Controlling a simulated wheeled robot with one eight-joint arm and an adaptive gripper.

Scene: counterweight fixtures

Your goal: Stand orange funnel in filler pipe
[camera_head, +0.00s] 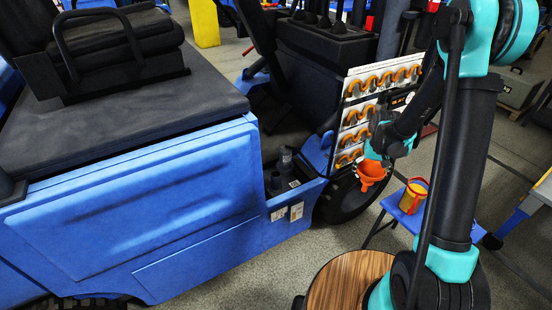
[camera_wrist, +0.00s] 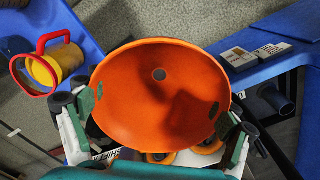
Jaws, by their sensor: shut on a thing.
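The orange funnel (camera_head: 371,172) is in my gripper (camera_head: 376,158), held in the air in front of the wheel of the blue vehicle. In the wrist view the funnel (camera_wrist: 158,95) shows its wide bowl and small centre hole, with a gripper finger against each side of the rim. My gripper (camera_wrist: 156,112) is shut on it. A dark upright pipe (camera_head: 274,182), which looks like the filler pipe, stands in the vehicle's step recess, left of the funnel and apart from it. A dark pipe mouth (camera_wrist: 284,104) shows at the right of the wrist view.
A yellow can with a red handle (camera_head: 412,198) stands on a blue stool (camera_head: 397,212) right of the funnel. A grey fitting (camera_head: 286,159) stands beside the pipe. The blue vehicle body (camera_head: 150,205) fills the left.

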